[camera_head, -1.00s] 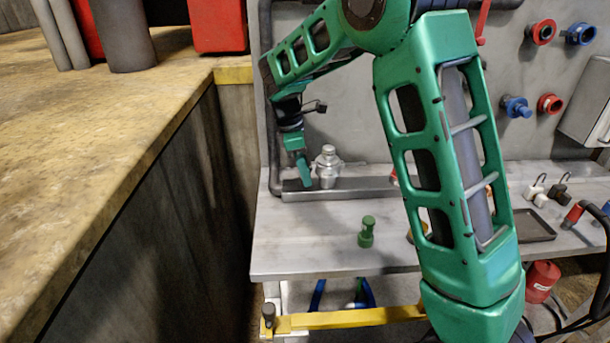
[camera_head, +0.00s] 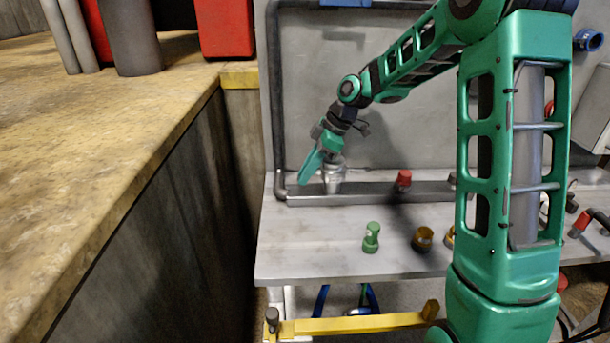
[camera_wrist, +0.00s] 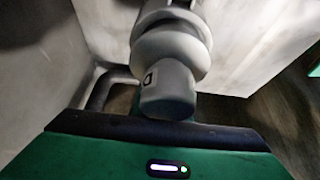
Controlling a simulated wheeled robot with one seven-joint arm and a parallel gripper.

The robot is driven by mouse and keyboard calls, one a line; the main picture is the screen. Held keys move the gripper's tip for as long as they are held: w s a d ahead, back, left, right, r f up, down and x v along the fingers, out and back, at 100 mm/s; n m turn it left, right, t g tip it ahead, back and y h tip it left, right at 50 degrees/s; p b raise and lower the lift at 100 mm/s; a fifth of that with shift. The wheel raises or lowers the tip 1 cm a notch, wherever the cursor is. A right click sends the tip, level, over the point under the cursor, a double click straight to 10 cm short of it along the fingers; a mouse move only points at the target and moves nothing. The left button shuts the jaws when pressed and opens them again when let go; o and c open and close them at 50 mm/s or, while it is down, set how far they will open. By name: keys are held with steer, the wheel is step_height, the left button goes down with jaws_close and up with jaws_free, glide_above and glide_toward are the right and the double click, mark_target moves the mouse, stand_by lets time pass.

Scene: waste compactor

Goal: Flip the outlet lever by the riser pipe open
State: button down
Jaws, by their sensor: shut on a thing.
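My gripper (camera_head: 306,172) is the green end of my arm, tilted down at the left end of the bench beside a silver bottle-shaped fitting (camera_head: 334,182). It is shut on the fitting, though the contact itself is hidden. The wrist view shows a grey rounded fitting (camera_wrist: 168,75) with collars and a dark mark, close above the green gripper housing. A grey riser pipe (camera_head: 276,95) runs up the panel's left edge, just left of the gripper, and bends at the bench. I cannot make out a distinct outlet lever by this pipe.
A tall brown-topped block (camera_head: 120,150) bounds the left. A yellow bar (camera_head: 350,324) runs below the bench. The bench's front left is clear.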

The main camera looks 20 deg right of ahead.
steer(key=shift+w+d+r+y, duration=0.1)
steer(key=shift+w+d+y, duration=0.1)
steer(key=shift+y, duration=0.3)
steer(key=c, duration=1.7)
jaws_free()
steer(key=shift+s, duration=0.1)
steer(key=shift+a, duration=0.1)
steer(key=v, duration=1)
steer(key=shift+s+d+r, duration=0.1)
steer(key=shift+d+r, duration=0.1)
steer(key=shift+r, duration=0.1)
